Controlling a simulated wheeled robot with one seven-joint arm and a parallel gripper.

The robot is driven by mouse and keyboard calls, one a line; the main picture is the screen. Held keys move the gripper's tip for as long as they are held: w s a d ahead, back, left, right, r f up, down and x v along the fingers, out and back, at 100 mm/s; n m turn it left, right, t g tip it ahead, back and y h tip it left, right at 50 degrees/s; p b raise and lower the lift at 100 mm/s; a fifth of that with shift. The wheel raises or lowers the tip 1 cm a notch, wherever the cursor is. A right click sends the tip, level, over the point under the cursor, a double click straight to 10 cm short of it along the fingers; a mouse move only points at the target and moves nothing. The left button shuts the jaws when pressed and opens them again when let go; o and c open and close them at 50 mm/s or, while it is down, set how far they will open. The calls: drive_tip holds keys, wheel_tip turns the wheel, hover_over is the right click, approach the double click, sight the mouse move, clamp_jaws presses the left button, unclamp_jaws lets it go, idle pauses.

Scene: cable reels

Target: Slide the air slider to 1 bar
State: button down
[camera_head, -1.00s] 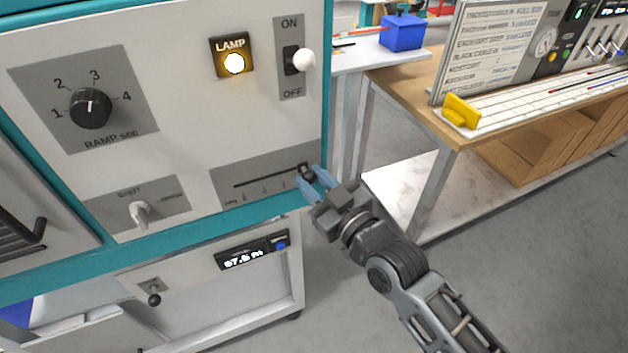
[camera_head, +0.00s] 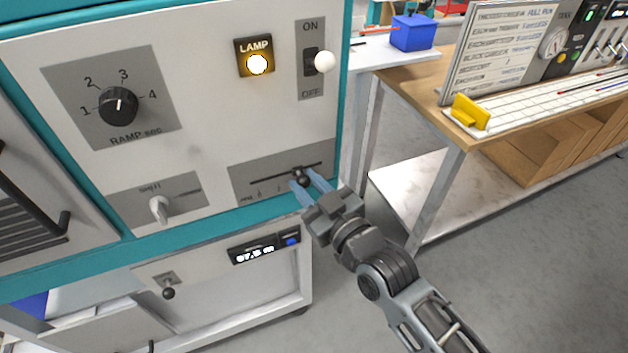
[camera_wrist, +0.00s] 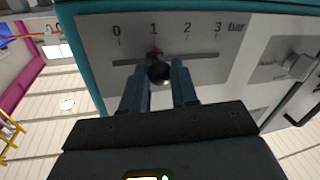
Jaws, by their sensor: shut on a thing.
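The air slider is a dark round knob (camera_head: 301,177) on a slot in the grey scale plate (camera_head: 242,176), low on the white panel. In the wrist view the knob (camera_wrist: 159,70) sits between my two blue fingers, on a slot below a scale marked 0, 1, 2, 3 bar (camera_wrist: 203,29). A small red mark above the knob lies at or very close to the 1 tick. My gripper (camera_head: 308,182) is shut on the knob, and it also shows in the wrist view (camera_wrist: 159,88). The exact finger contact is partly hidden.
On the same panel are a ramp dial (camera_head: 119,105), a lit lamp (camera_head: 257,63), an ON/OFF switch with a white ball (camera_head: 324,62) and a shift lever (camera_head: 160,208). A wooden bench (camera_head: 459,135) stands to the right, with open floor before it.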

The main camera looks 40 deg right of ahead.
drive_tip(key=c, duration=0.9)
unclamp_jaws()
drive_tip(key=shift+o, duration=0.2)
drive_tip(key=shift+s, duration=0.1)
drive_tip(key=s+a+b, duration=0.1)
drive_tip(key=s, duration=0.6)
drive_tip(key=shift+s+b, duration=0.25)
drive_tip(key=shift+b, duration=0.05)
drive_tip(key=shift+s+a, duration=0.1)
drive_tip(key=shift+a, duration=0.05)
drive_tip(key=s+a+r+g+y, duration=0.1)
drive_tip(key=s+a, duration=0.1)
drive_tip(key=s, duration=1)
drive_tip(key=s+a+r+g+y, duration=0.1)
drive_tip(key=s+a+r+g, duration=0.1)
drive_tip(key=s, duration=1)
drive_tip(key=shift+a+y, duration=0.4)
drive_tip(key=shift+a, duration=0.45)
